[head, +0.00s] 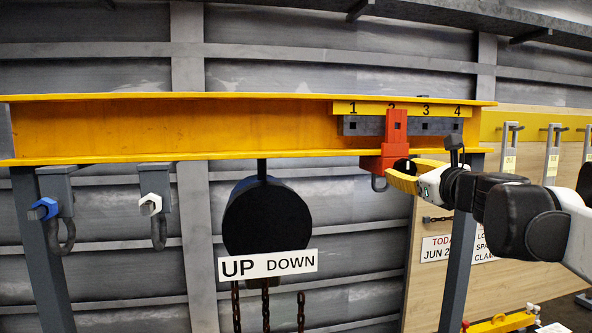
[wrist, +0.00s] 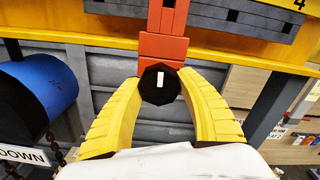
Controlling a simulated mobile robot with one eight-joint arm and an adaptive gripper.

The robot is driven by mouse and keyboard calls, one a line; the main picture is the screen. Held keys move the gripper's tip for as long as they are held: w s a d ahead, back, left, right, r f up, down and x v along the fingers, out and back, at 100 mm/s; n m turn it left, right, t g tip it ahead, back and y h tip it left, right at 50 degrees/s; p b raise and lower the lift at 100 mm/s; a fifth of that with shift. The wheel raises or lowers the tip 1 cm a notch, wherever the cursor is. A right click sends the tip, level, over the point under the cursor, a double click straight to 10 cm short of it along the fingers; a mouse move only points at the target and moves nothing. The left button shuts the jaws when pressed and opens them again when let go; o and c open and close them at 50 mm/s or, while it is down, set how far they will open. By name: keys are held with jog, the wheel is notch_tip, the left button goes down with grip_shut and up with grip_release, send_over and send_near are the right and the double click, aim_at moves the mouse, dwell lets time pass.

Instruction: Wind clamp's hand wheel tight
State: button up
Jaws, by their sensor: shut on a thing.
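The red clamp (head: 393,140) hangs on the yellow beam (head: 200,130) at position 2, its upper part over the grey slotted bar. It also shows in the wrist view (wrist: 163,48). Its hand wheel (wrist: 160,85) is a black knob with a white mark that stands upright in the wrist view. My gripper (wrist: 160,90) has its yellow fingers on both sides of the hand wheel and is shut on it. In the head view my gripper (head: 403,178) reaches the clamp's lower part from the right and hides most of the wheel.
A black hoist drum (head: 267,215) hangs left of the clamp, with chains and an UP/DOWN sign (head: 268,265). Two grey shackle clamps, with a blue nut (head: 45,208) and a white nut (head: 150,204), hang further left. A grey post (head: 460,260) stands below my arm.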

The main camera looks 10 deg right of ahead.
jog(key=shift+m, duration=0.4)
jog(key=o, duration=1.2)
jog(key=s, duration=1.2)
jog(key=shift+d, duration=0.2)
